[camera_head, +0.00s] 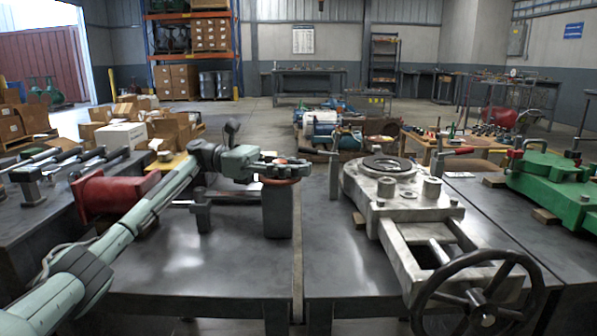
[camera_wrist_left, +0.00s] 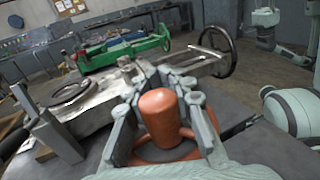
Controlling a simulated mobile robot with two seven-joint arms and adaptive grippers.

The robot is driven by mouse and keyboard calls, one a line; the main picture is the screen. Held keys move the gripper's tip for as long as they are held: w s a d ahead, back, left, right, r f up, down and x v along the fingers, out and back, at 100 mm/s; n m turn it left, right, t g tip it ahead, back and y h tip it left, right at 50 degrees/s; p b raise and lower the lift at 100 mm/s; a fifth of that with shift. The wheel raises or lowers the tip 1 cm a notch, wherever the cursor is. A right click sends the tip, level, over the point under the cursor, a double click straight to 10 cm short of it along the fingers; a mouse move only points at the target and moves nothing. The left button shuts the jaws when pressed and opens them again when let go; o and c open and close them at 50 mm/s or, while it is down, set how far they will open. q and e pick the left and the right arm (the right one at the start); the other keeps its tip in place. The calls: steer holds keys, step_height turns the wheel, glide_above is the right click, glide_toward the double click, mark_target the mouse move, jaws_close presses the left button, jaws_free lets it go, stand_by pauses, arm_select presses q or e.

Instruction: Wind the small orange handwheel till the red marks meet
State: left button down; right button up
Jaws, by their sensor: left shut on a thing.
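The small orange handwheel (camera_head: 281,181) sits on top of a dark grey post on the near bench. My left gripper (camera_head: 283,166) is at the wheel, reaching it from the left. In the left wrist view the wheel's upright orange knob (camera_wrist_left: 159,117) stands between the fingers of my left gripper (camera_wrist_left: 163,95), which is shut on it. Part of the orange rim (camera_wrist_left: 178,152) shows below the knob. The gripper hides much of the wheel, and I cannot make out the red marks. My right gripper is in neither view.
A pale metal machine (camera_head: 405,200) with a large dark handwheel (camera_head: 478,295) stands to the right. A green machine (camera_head: 555,185) is farther right. The bench top (camera_head: 235,260) in front is bare.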

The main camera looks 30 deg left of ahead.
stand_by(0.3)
arm_select(q)
steer(key=c, duration=1.3)
jaws_free()
steer(key=shift+r, duration=0.1)
step_height(320, 180, up, 10)
steer(key=shift+f, duration=0.1)
